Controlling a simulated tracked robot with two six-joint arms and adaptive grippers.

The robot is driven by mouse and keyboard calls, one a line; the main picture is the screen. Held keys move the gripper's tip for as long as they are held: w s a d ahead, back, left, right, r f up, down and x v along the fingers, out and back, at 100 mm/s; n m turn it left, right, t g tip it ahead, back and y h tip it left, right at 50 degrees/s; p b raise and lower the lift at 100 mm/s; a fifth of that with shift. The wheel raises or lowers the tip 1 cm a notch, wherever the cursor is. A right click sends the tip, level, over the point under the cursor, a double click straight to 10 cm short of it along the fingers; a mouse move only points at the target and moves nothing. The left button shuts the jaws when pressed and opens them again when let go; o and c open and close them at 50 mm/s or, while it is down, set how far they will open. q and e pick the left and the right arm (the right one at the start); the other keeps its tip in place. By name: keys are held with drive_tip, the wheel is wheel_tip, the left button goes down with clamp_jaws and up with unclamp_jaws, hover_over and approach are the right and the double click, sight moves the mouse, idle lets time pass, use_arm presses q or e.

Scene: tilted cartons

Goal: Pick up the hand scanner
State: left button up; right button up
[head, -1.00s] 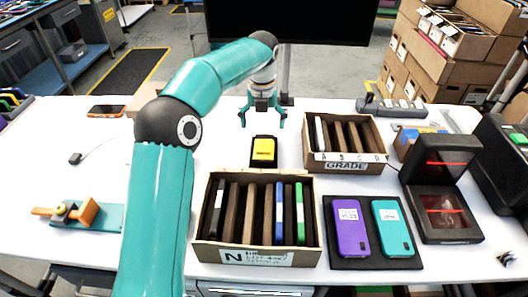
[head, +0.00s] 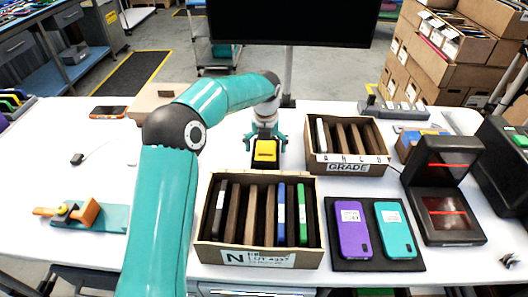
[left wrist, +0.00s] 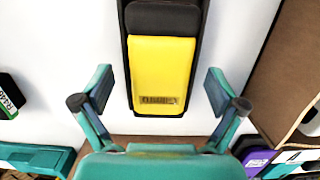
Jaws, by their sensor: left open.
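The hand scanner (head: 265,151), yellow and black, sits in a black holder on the white table behind the front carton. In the left wrist view the yellow body of the scanner (left wrist: 160,65) lies upright in the picture, with a small dark label near its lower end. My left gripper (head: 265,139) is open just over the scanner. Its two teal fingers (left wrist: 160,90) stand on either side of the yellow body, apart from it, with white table showing in both gaps. My right gripper is not in view.
A front carton (head: 258,256) with upright dividers and devices stands near the scanner; a GRADE carton (head: 347,167) is at its right. A black mat (head: 370,254) holds purple and teal phones. A black stand with red lines (head: 443,190) is farther right. Table left of the scanner is mostly clear.

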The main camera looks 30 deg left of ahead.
use_arm(q)
drive_tip(key=c, duration=1.1)
drive_tip(key=shift+r, duration=0.1)
